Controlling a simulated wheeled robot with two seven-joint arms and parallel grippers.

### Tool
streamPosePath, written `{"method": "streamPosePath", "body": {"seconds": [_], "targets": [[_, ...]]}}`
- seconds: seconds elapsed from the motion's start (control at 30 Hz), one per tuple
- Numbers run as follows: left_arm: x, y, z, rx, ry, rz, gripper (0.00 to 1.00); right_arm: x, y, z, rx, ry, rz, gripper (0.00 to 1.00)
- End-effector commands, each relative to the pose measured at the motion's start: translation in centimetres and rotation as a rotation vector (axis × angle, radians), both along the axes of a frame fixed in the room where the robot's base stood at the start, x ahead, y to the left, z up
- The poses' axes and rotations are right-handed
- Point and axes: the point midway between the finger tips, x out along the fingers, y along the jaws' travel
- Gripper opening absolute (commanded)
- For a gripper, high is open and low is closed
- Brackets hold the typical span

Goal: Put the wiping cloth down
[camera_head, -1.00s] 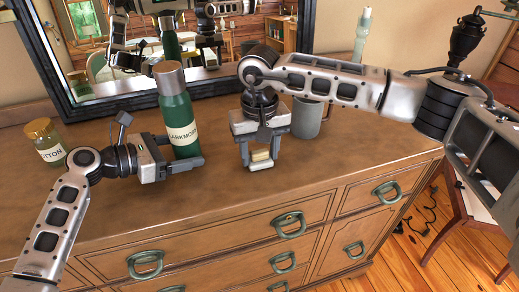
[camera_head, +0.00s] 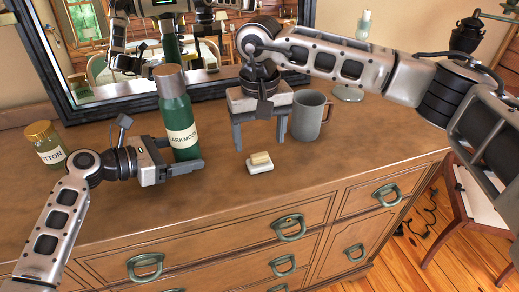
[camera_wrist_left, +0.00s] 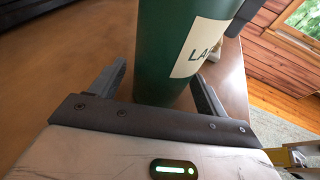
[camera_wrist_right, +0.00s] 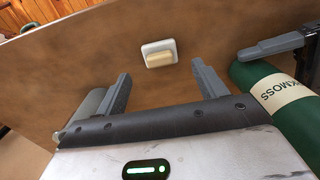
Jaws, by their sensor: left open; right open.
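A small cream-yellow block (camera_head: 260,158) rests on a flat white piece (camera_head: 261,168) on the dresser top; both also show in the right wrist view. I cannot tell whether either is the wiping cloth, and no other cloth is visible. My right gripper (camera_head: 260,143) is open and empty, behind and above the block and apart from it. My left gripper (camera_head: 184,167) is open at the lower part of the green bottle (camera_head: 178,115). In the left wrist view its fingers stand either side of the upright bottle (camera_wrist_left: 165,55).
The wooden dresser (camera_head: 140,215) has clear top in front. A grey mug (camera_head: 309,114) stands right of my right gripper. A gold-lidded jar (camera_head: 46,146) stands at the left. A dark-framed mirror (camera_head: 55,62) is behind.

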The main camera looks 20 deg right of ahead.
Motion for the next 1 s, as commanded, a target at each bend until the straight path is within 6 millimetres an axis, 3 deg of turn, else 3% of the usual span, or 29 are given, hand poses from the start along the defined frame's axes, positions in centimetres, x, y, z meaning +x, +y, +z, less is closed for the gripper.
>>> {"method": "streamPosePath", "body": {"seconds": [0.2,0.4,0.83,0.87,1.0], "targets": [[0.0,0.0,0.0,0.000,0.000,0.000,0.75,0.1,0.0,4.6,0.001,-0.004,0.000,0.71],[0.0,0.0,0.0,0.000,0.000,0.000,0.75,0.0,0.0,6.5,-0.001,-0.001,0.001,0.71],[0.0,0.0,0.0,0.000,0.000,0.000,0.75,0.0,0.0,6.9,0.000,0.000,0.000,0.71],[0.0,0.0,0.0,0.000,0.000,0.000,0.75,0.0,0.1,6.8,0.000,0.000,0.000,0.75],[0.0,0.0,0.0,0.000,0.000,0.000,0.75,0.1,0.2,6.2,0.000,0.001,-0.001,0.75]]}}
